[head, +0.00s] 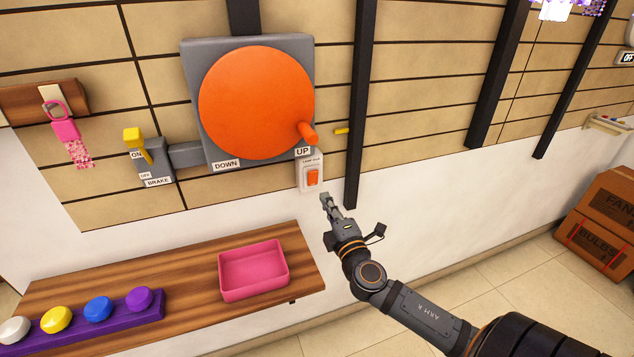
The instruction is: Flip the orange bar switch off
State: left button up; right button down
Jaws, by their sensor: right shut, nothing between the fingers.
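The orange bar switch (313,177) is a small orange rocker on a pale plate (311,188) on the wall, just below the "UP" label. The plate carries small print that I cannot read fully. I cannot tell from here which way the rocker is tipped. My right gripper (326,198) is shut and empty, with its fingertips just below and to the right of the switch plate. I cannot tell how far it stands from the wall. My left gripper is not in view.
A large orange disc (255,104) with a knob sits above the switch on a grey panel. A yellow brake lever (134,138) is at left. Below, a wooden shelf (190,265) holds a pink tray (222,276) and several coloured buttons. A dark post (358,120) stands right of the switch.

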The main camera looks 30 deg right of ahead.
aim_at(314, 175)
jog(key=p+x, duration=0.1)
jog(key=x, duration=0.5)
jog(key=shift+w+r+p, duration=0.15)
jog(key=shift+r+p, duration=0.05)
jog(key=shift+p, duration=0.15)
jog(key=shift+w+d+f, duration=0.1)
jog(key=shift+w+d, duration=0.05)
jog(key=shift+w, duration=0.45)
jog(key=p, duration=0.2)
jog(key=r+p, duration=0.1)
jog(key=p, duration=0.1)
jog(key=shift+w+d+r+g+p, duration=0.1)
jog(key=shift+w+r+g+p, duration=0.2)
jog(key=shift+p, duration=0.1)
jog(key=shift+s+f+b, duration=0.15)
jog(key=shift+f+b, duration=0.45)
jog(key=shift+f, duration=0.1)
